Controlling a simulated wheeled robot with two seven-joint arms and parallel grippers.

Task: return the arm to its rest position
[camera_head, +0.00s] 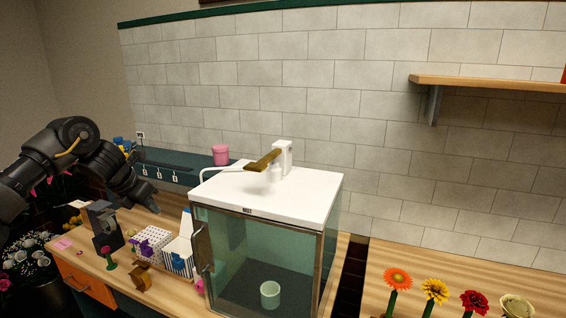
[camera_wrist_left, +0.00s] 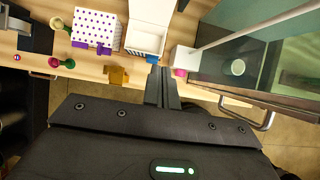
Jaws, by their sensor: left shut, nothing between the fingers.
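My left arm (camera_head: 75,160) comes in from the left in the head view, with its dark left gripper (camera_head: 152,207) above the left part of the wooden counter. In the left wrist view the left gripper (camera_wrist_left: 162,72) has its two fingers together with nothing between them. It points toward the counter edge, near a white box (camera_wrist_left: 147,38). My right gripper is in neither view.
A glass cabinet (camera_head: 265,250) with a white top stands right of the arm. A polka-dot box (camera_head: 150,240), a brass-coloured item (camera_head: 141,277) and a dark device (camera_head: 104,225) crowd the counter left of it. Several flowers (camera_head: 435,290) stand at the right.

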